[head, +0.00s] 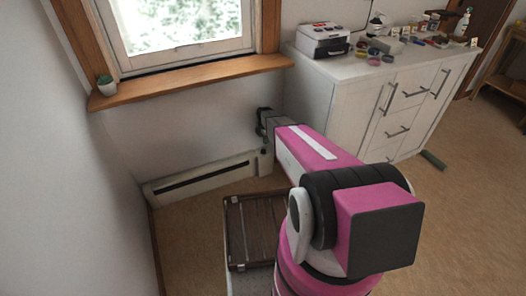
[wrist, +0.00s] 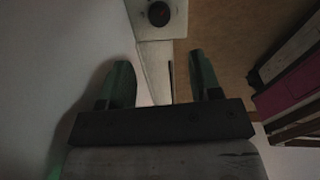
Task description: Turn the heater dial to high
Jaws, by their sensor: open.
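The heater (head: 205,178) is a long, low white baseboard unit with a dark slot, along the wall under the window. Its end box (head: 265,163) is at the right end. In the wrist view, a round black dial with a red mark (wrist: 159,13) sits on the white end panel (wrist: 174,27) at the top edge. The dial's lettering is too small to read. My gripper (head: 265,117) is above the end box, close to the wall. In the wrist view its two fingers (wrist: 160,66) are spread wide with nothing between them, and the dial lies beyond the fingertips.
A white cabinet (head: 313,100) with a printer-like box (head: 323,40) and small items on top stands just right of my gripper. The wooden window sill (head: 190,82) juts out above left, with a small potted plant (head: 105,84). Open floor (head: 450,200) lies at right.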

